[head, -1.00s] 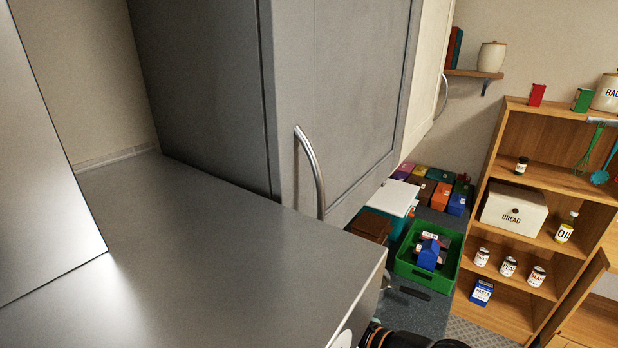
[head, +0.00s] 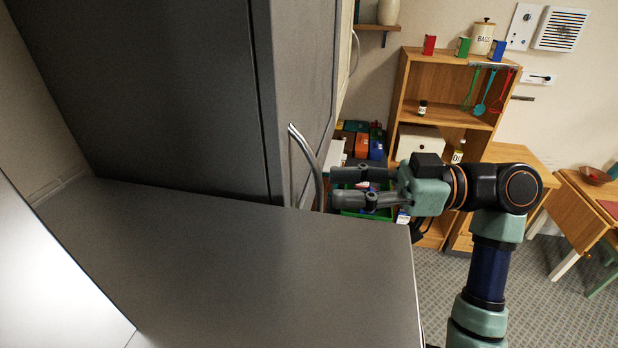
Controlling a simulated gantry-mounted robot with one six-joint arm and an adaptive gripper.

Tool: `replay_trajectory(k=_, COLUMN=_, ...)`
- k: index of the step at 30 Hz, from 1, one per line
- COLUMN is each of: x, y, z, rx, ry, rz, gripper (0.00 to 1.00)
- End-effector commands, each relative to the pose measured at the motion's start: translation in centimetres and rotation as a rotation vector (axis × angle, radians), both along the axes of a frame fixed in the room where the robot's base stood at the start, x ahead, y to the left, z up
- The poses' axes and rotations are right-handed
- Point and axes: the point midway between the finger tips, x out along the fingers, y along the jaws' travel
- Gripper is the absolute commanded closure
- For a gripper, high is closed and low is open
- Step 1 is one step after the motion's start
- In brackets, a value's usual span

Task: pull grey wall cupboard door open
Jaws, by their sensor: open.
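The grey wall cupboard door (head: 292,70) is in the upper middle of the head view, and I see no gap showing it open. Its curved metal handle (head: 309,160) stands near the door's lower left edge. My gripper (head: 332,187) is just right of the handle, fingers pointing left toward it. The fingers are apart, with nothing between them. I cannot tell whether a fingertip touches the handle.
A grey flat top (head: 230,270) fills the lower left, below the cupboard. A wooden shelf unit (head: 402,80) stands behind my arm. A green crate (head: 352,212) is partly hidden behind the gripper.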

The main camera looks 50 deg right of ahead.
Motion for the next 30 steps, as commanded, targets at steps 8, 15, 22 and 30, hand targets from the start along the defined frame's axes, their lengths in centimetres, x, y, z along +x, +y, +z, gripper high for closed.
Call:
replay_trajectory(k=8, x=3.0, y=2.9, z=0.1, rx=0.0, ry=0.001, rz=0.002, gripper=0.59)
replay_trajectory(k=15, x=3.3, y=3.1, z=0.0, rx=0.0, ry=0.001, rz=-0.001, gripper=0.59)
replay_trajectory(k=22, x=3.3, y=3.1, z=0.0, rx=0.0, ry=0.001, rz=-0.001, gripper=0.89)
replay_trajectory(k=30, x=3.3, y=3.1, z=0.0, rx=0.0, ry=0.001, rz=0.0, gripper=1.0)
